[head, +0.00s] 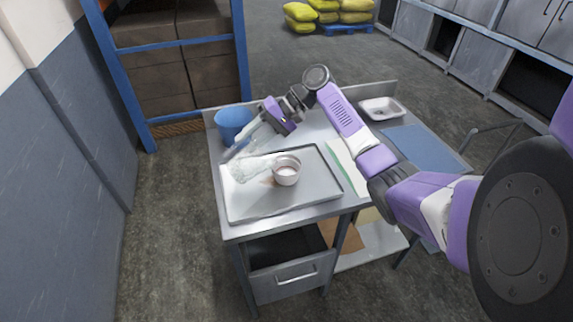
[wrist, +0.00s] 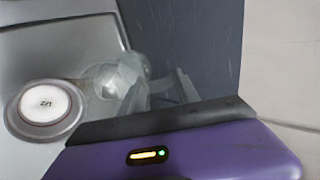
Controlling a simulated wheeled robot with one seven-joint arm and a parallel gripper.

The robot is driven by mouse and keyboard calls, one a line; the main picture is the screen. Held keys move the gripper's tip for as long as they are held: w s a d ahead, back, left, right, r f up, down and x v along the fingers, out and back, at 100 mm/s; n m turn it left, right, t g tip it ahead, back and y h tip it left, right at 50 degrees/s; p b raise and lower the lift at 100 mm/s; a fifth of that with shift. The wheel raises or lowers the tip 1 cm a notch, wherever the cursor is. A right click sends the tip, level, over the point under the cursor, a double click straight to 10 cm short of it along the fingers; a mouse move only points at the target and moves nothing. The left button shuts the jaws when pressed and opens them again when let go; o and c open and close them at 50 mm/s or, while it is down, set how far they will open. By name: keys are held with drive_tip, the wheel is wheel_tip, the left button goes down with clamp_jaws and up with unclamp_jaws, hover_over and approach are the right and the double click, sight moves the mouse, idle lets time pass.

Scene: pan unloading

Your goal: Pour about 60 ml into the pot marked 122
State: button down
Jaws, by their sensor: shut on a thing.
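The pot (head: 286,174) is a small round pale cup standing upright on the metal tray (head: 290,205). In the wrist view the pot (wrist: 16,118) shows a white round inside with a dark mark that looks like 122 upside down. My gripper (head: 236,152) is shut on a clear vessel (head: 250,169), left of the pot. The vessel lies tilted well over, its far end towards the pot's left side. In the wrist view the clear vessel (wrist: 112,82) is at the fingers (wrist: 165,90). I cannot make out its contents or any stream.
A blue bucket (head: 232,122) stands at the table's back left corner. A white dish (head: 382,108) is at the back right, with a blue mat (head: 424,146) in front. A brownish patch (head: 267,181) shows on the tray beside the pot. The tray's front is clear.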

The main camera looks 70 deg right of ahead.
drive_tip(key=shift+s+d+r+t+y, duration=0.65)
drive_tip(key=shift+s+t+y, duration=0.1)
drive_tip(key=shift+t, duration=0.15)
idle(2.6)
drive_tip(key=shift+w+a+f+g+h, duration=0.25)
drive_tip(key=shift+w+a+g+h, duration=0.25)
drive_tip(key=shift+w+g+h, duration=0.1)
drive_tip(key=shift+w+a+f+g+h, duration=0.2)
drive_tip(key=shift+w+a+g+h, duration=0.25)
drive_tip(key=shift+w+g+h, duration=0.15)
drive_tip(key=shift+w+a+g+h, duration=0.15)
drive_tip(key=shift+w+g+h, duration=0.1)
drive_tip(key=shift+g, duration=0.15)
drive_tip(key=shift+w+a+f+g, duration=0.2)
drive_tip(key=shift+f+g, duration=0.1)
drive_tip(key=shift+f, duration=0.3)
idle(0.5)
drive_tip(key=shift+w+a+f+g+h, duration=0.3)
drive_tip(key=shift+f+h, duration=0.1)
drive_tip(key=shift+f, duration=0.05)
drive_tip(key=w+a+f+g+h, duration=0.3)
drive_tip(key=w+a+g+h, duration=0.1)
drive_tip(key=w+a+g, duration=0.1)
drive_tip(key=shift+w+a+g+h, duration=0.3)
drive_tip(key=shift+w+a+h, duration=0.1)
drive_tip(key=shift+w, duration=0.4)
